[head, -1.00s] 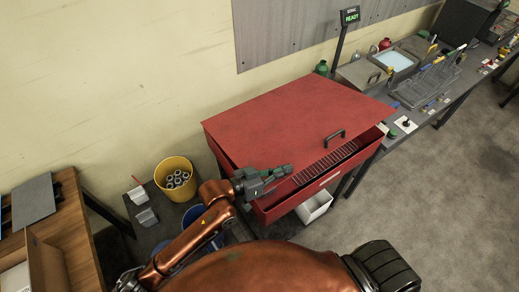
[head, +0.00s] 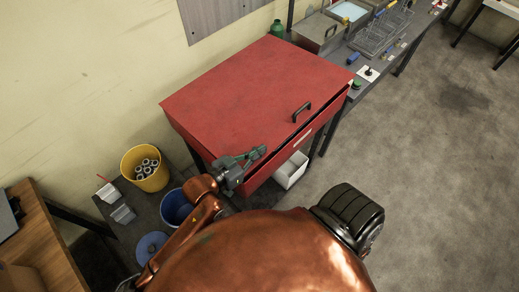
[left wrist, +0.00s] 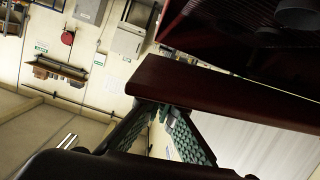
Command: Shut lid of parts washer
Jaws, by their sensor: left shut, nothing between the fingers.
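The red parts washer stands in the middle of the head view, its red lid (head: 255,95) lowered almost flat. A narrow dark gap shows along the lid's front edge, above the washer's red front wall (head: 275,160). A dark handle (head: 301,111) sits near that edge. My left gripper (head: 259,152) is shut and empty at the lid's front left corner. In the left wrist view, its green-padded fingertips (left wrist: 172,108) meet close by a dark red edge (left wrist: 215,88); I cannot tell whether they touch it. My right gripper is out of view.
A yellow bucket (head: 145,168) of cylindrical parts and a blue bucket (head: 177,207) stand left of the washer. A white bin (head: 291,170) is beneath it. A grey bench (head: 400,45) with trays adjoins at the upper right. The floor at right is clear.

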